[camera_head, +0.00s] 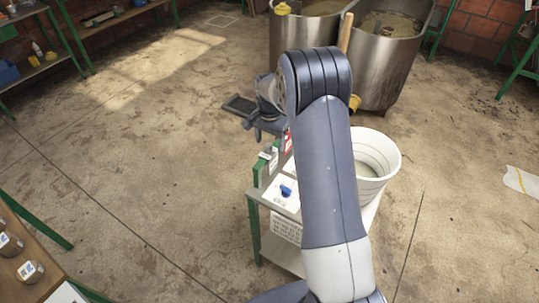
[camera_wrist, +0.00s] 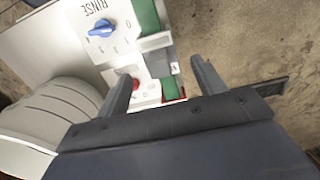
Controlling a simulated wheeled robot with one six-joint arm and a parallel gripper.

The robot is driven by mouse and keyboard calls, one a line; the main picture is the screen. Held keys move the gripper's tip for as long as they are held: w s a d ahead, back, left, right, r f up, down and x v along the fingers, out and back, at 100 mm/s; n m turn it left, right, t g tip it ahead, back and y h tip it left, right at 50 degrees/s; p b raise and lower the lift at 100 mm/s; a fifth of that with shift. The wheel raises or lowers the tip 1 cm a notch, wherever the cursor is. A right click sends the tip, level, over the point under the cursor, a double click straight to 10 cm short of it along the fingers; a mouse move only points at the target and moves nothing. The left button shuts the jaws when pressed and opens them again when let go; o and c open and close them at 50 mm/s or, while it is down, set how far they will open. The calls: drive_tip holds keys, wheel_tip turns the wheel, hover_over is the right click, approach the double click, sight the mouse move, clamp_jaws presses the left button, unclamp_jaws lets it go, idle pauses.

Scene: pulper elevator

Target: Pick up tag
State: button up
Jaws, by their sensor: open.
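My gripper (camera_head: 268,124) is above the far end of a small control stand, partly hidden by my arm. In the wrist view my gripper (camera_wrist: 162,70) is open, with its two fingers spread and nothing seen held between them. I cannot tell for sure which piece is the tag. A small white-and-grey piece (camera_wrist: 157,42) lies across the green edge of the panel, just beyond the fingertips. A white piece (camera_head: 266,155) also shows on the green part in the head view. A red-and-white piece (camera_head: 287,143) is close to the gripper.
The white panel (camera_wrist: 75,40) carries a blue knob (camera_wrist: 101,28) marked RINSE and a red knob (camera_wrist: 127,82). The blue knob also shows in the head view (camera_head: 287,191). A white bucket (camera_head: 385,150) stands right of my arm. Steel tanks (camera_head: 385,65) stand behind.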

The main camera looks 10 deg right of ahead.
sight(268, 151)
drive_tip(key=f, duration=0.2)
drive_tip(key=f+p, duration=0.1)
drive_tip(key=shift+s+a+f, duration=0.15)
drive_tip(key=shift+a+f, duration=0.15)
drive_tip(key=shift+f, duration=0.65)
drive_tip(key=shift+c, duration=0.3)
drive_tip(key=c, duration=1)
drive_tip(key=shift+r, duration=0.1)
wheel_tip(268, 151, up, 18)
drive_tip(key=b, duration=0.1)
drive_tip(key=shift+b, duration=0.35)
